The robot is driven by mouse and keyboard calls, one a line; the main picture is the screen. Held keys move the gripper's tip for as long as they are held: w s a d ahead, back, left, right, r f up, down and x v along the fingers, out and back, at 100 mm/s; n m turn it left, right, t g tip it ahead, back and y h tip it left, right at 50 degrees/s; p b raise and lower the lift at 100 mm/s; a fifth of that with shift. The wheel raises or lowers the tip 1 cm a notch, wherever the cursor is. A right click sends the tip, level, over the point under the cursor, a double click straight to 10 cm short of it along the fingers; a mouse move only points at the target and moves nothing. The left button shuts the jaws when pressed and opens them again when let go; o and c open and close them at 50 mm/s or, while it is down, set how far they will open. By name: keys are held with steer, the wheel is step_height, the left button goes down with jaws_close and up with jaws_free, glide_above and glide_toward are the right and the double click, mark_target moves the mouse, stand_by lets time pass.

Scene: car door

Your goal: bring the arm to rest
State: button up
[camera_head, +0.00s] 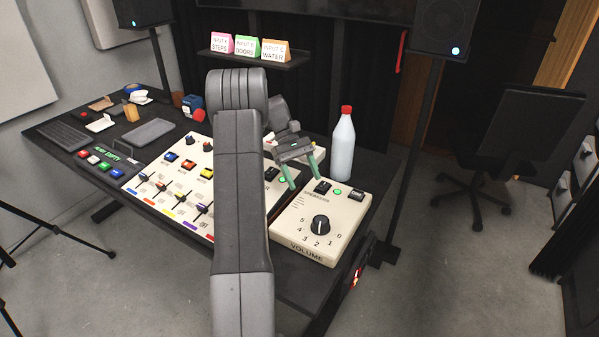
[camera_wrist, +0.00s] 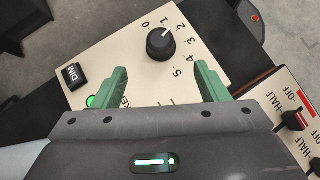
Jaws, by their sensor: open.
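My gripper (camera_head: 306,178) is over the back part of the cream volume box (camera_head: 325,226), with its green fingers apart and nothing between them. In the wrist view the two green fingers of my gripper (camera_wrist: 160,84) point toward the black volume knob (camera_wrist: 160,45), which lies beyond the fingertips. The knob (camera_head: 320,225) is in front of the gripper in the head view, on a dial marked 0 to 5. My arm crosses the middle of the head view and hides part of the desk.
A white bottle with a red cap (camera_head: 342,145) stands close behind the gripper. A mixing panel with sliders (camera_head: 180,185) lies to the left. Small cards (camera_head: 247,47) stand on a shelf behind. A speaker stand (camera_head: 412,150) and an office chair (camera_head: 500,150) are at right.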

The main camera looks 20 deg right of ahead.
mark_target(321, 219)
steer(key=x, duration=1.4)
steer(key=shift+w+p, duration=0.1)
steer(key=shift+p, duration=0.3)
